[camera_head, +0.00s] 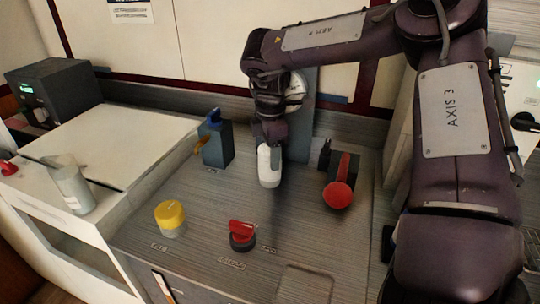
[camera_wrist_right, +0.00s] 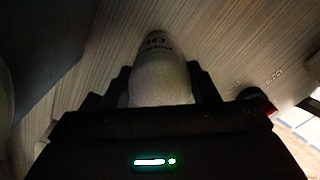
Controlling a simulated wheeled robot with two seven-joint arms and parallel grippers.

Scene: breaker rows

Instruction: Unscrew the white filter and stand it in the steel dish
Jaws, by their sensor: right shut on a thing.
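The white filter (camera_head: 268,168) is a rounded white cylinder under my right gripper (camera_head: 272,146), near the back middle of the worktop. The gripper reaches it from above and is shut on it. In the right wrist view the filter (camera_wrist_right: 160,75) sits between the two dark fingers, with dark print on its side. I cannot tell whether the filter is still joined to a mount. A shallow rounded-square outline (camera_head: 305,284) at the worktop's front right may be the steel dish; I cannot tell for sure. My left gripper is not in view.
A blue-handled block (camera_head: 216,145) stands left of the filter, and a red round-faced device (camera_head: 340,188) stands right. A yellow knob (camera_head: 170,215) and a red switch (camera_head: 241,234) are in front. A grey canister (camera_head: 70,187) stands on the left ledge. Bare worktop lies between them.

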